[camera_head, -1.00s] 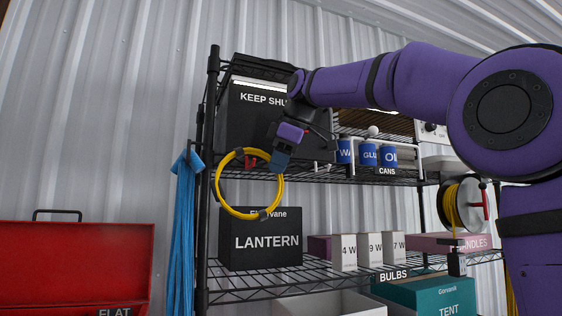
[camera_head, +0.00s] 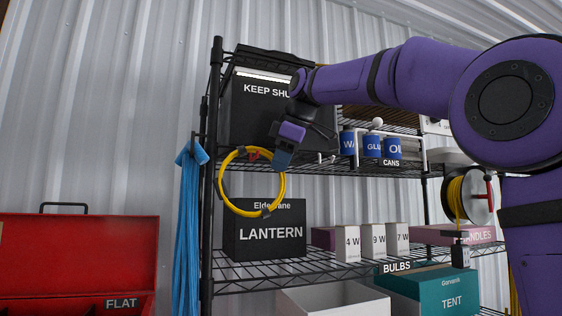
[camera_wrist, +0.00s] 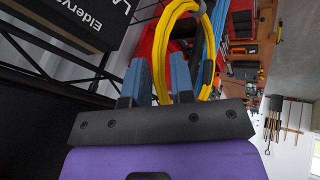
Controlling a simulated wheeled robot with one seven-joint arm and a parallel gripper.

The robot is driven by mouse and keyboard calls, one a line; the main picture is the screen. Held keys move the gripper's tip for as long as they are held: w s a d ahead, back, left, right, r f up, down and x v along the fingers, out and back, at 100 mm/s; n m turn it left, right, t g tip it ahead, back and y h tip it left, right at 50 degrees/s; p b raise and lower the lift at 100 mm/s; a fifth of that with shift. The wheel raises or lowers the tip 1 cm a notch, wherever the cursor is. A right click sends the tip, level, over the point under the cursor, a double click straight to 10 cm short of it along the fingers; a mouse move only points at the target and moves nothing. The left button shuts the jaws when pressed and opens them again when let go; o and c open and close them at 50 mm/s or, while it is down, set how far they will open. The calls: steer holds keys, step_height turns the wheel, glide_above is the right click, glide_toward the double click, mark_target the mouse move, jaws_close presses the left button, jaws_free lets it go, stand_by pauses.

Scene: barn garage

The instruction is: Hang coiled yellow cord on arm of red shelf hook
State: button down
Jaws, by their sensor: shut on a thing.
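The coiled yellow cord (camera_head: 221,188) hangs as an upright ring in front of the black shelf, with dark ties around it. My gripper (camera_head: 282,160) is shut on the ring's upper right side. In the wrist view the blue fingers (camera_wrist: 158,85) are on either side of the yellow strands (camera_wrist: 161,50). The red shelf hook (camera_head: 254,155) shows small at the shelf's front edge, just inside the top of the ring as seen from the head. The cord partly hides it, and I cannot tell whether they touch.
A black lantern box (camera_head: 270,241) stands on the shelf below, behind the ring. Blue cloth (camera_head: 188,230) hangs left of the rack post (camera_head: 209,130). A black bin (camera_head: 250,115) and blue cans (camera_head: 372,145) stand on the upper shelf. A red toolbox (camera_head: 80,250) is at left.

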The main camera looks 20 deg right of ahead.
steer(key=c, duration=0.9)
jaws_free()
steer(key=v, duration=1.1)
steer(key=shift+f, duration=0.15)
steer(key=s+d+f+m, duration=0.1)
steer(key=s+f+m, duration=0.3)
steer(key=s+f, duration=0.4)
steer(key=s+d+f+m+h, duration=0.1)
steer(key=s+f+m, duration=0.4)
steer(key=f, duration=1.5)
steer(key=s+d+f+m+h, duration=0.1)
steer(key=s+f+m, duration=0.3)
steer(key=s+f, duration=0.8)
steer(key=shift+s+d+f+m, duration=0.25)
steer(key=shift+d+f+m, duration=0.2)
steer(key=shift+f, duration=0.45)
steer(key=shift+g, duration=0.3)
